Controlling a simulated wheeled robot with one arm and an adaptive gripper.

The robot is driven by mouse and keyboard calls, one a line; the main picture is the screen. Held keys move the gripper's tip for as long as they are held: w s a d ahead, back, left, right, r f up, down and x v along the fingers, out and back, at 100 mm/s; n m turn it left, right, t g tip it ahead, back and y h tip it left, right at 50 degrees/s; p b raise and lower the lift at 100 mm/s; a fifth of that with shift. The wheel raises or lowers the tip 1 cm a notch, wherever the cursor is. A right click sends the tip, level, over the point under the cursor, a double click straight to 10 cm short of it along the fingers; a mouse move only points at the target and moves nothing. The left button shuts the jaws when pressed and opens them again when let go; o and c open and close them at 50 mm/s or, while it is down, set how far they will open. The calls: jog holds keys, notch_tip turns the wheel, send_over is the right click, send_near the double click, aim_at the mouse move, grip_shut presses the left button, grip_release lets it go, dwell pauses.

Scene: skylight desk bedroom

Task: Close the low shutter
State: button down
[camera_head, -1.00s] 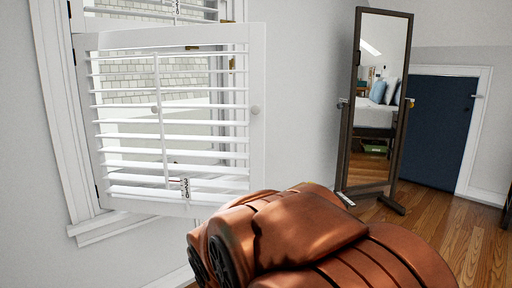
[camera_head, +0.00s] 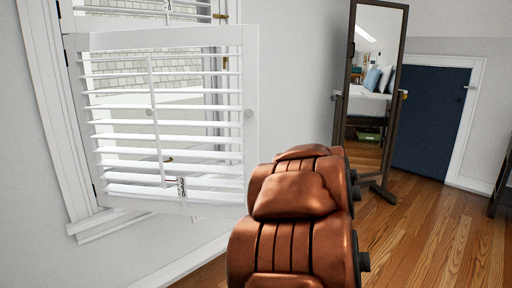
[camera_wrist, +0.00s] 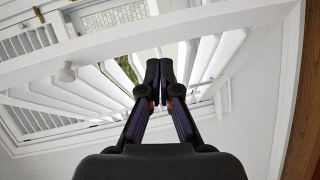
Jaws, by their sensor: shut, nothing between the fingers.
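The low shutter (camera_head: 252,160) is a white louvered panel at the left of the head view. It hinges at its left edge and stands swung open from the window. The head view does not show the gripper.
The white window frame (camera_head: 61,130) stands behind the shutter, with an upper shutter (camera_head: 145,20) above. A standing mirror (camera_head: 341,100) is to the right, near a dark blue door panel (camera_head: 432,120). Wooden floor (camera_head: 440,235) is clear at the lower right.

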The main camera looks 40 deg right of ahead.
notch_tip(320, 180, up, 2)
jog(key=s+n+t+y+p, duration=0.1)
jog(key=s+n+t+y, duration=0.1)
jog(key=n+y, duration=0.15)
jog(key=n, duration=0.2)
send_near(249, 148)
jog(key=w+a, duration=0.2)
jog(key=w, duration=0.2)
jog(key=shift+w+d+f+m+t+y+b, duration=0.15)
jog(key=shift+w+d+t+y, duration=0.05)
jog(key=shift+d, duration=0.2)
jog(key=shift+w+d+f+m+t+y+b, duration=0.1)
jog(key=shift+w+d+f+t+y+b, duration=0.1)
jog(key=shift+d, duration=0.2)
jog(key=shift+w+d, duration=0.6)
jog(key=shift+d, duration=0.15)
jog(key=shift+d, duration=0.1)
